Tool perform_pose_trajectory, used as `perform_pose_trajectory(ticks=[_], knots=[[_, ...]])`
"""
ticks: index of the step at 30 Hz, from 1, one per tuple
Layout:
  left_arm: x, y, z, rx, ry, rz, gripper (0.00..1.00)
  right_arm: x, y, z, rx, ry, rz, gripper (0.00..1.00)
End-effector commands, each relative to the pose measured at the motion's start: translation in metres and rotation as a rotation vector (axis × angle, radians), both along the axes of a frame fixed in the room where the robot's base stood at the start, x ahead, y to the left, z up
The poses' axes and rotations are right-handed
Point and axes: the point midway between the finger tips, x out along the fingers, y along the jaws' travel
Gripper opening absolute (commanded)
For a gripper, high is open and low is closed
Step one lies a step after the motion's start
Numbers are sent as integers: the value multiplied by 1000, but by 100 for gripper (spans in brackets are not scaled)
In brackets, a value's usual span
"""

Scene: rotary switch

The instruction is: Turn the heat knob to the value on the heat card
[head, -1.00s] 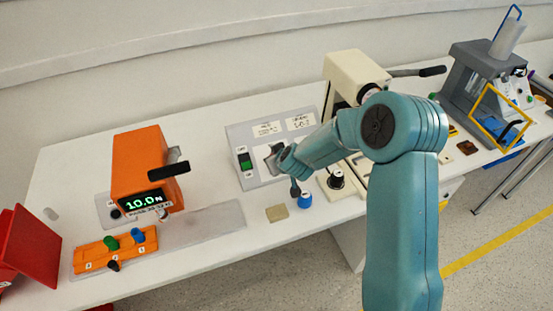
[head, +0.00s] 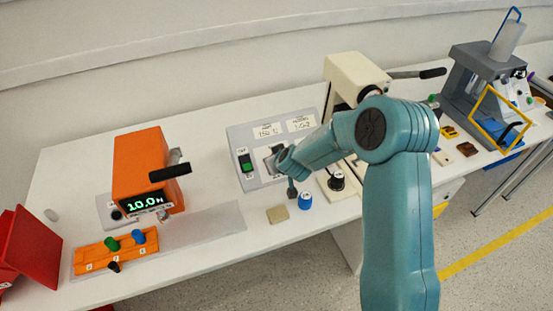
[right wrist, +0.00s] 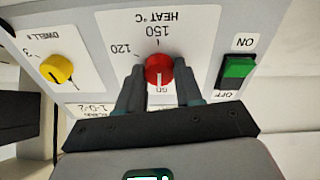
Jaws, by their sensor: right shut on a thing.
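The red heat knob (right wrist: 158,68) shows in the right wrist view on a grey control panel (right wrist: 205,30), seen upside down. The labels 120 and 150 and the words HEAT °C are around it. A short pale line on the knob points down in that picture, but its exact setting is hard to tell. My right gripper (right wrist: 159,75) is shut on the knob, one finger on each side. In the head view my right wrist hides the knob. The heat card (head: 266,131) on the panel has small text that seems to read 150 °C. My left gripper is not in view.
A yellow dwell knob (right wrist: 56,69) and a green ON/OFF switch (right wrist: 237,70) flank the heat knob. A second card (head: 300,124) is beside the heat card. An orange device (head: 142,170) stands left; a blue-capped item (head: 305,202) and a cream press (head: 355,75) are close to my arm.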

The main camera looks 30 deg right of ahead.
Motion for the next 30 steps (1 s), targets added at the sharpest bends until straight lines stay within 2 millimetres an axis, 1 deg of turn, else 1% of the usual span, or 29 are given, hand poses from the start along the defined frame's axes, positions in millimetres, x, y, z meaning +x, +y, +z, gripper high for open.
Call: perform_pose_trajectory(ticks=[8, 30], knots=[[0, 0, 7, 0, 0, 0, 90, 1, 0, 2, 126, -31, -157, 5], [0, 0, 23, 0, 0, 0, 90, 2, 0, 3, 567, -139, -698, 5]])
